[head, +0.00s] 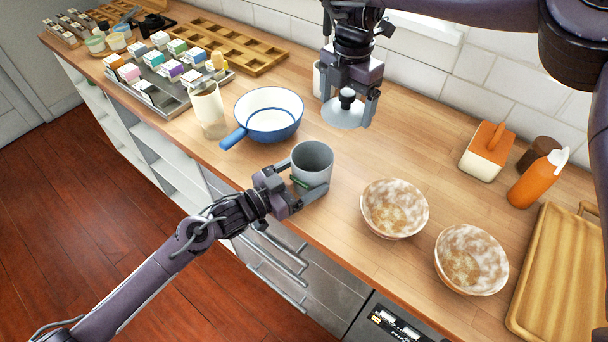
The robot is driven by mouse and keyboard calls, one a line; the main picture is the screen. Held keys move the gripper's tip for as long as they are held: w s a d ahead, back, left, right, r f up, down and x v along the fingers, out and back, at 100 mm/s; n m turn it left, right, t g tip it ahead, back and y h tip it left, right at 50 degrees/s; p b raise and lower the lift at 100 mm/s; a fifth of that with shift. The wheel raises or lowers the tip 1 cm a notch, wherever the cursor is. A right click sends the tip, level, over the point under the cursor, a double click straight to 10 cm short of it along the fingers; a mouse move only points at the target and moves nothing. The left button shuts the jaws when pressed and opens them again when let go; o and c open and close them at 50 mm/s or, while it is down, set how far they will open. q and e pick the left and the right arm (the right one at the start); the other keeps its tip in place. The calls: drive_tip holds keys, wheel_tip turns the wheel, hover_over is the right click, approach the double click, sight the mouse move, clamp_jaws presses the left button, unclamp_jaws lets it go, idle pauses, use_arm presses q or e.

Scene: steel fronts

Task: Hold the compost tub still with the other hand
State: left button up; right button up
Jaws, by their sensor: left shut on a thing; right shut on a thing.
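The compost tub appears to be the grey, open-topped round tub (312,158), standing upright near the front edge of the wooden counter. My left gripper (306,180) is shut on the tub, with a finger along each side of its wall. My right gripper (348,98) is shut on the black knob of a pale grey round lid (343,114). The lid is above the counter, behind and to the right of the tub, and apart from it. The inside bottom of the tub is mostly hidden.
A blue-rimmed white pan (268,113) is behind left of the tub, its handle toward the front edge. Two mottled bowls (394,208) (471,259) stand to the right. A cream pitcher (208,108) stands left. The counter (365,155) is clear between tub and lid.

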use_arm(q)
drive_tip(key=o, duration=0.9)
drive_tip(key=shift+a+f, duration=0.1)
drive_tip(key=shift+f, duration=0.3)
drive_tip(key=shift+o, duration=1.2)
drive_tip(key=shift+w+r, duration=0.1)
drive_tip(key=shift+r, duration=0.1)
drive_tip(key=v, duration=1.2)
drive_tip(key=shift+a+f, duration=0.1)
